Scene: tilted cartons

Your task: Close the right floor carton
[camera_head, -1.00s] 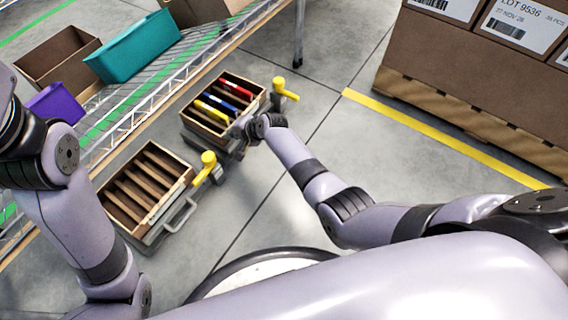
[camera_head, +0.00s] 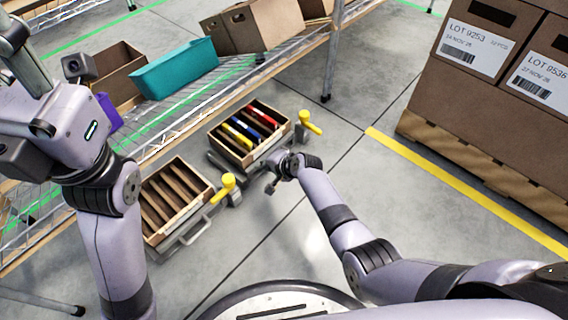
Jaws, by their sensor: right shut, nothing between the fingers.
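The right floor carton (camera_head: 214,141) is an open brown box with dividers, tilted in a low stand on the floor. Red, blue and yellow items stand in its slots, and no closed flap covers its top. My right gripper (camera_head: 271,187) is shut and empty, just in front of this carton's near right corner. My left gripper (camera_head: 22,52) is raised at the upper left edge, far from the carton. Its fingers are partly cut off, so their opening is unclear.
A second tilted carton (camera_head: 203,181) with empty slots stands to the left. Yellow-topped posts (camera_head: 311,122) rise beside both stands. A wire shelf (camera_head: 160,118) holds a teal bin (camera_head: 178,72) and brown boxes. Stacked labelled cartons (camera_head: 480,85) stand on a pallet at right. The floor between is clear.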

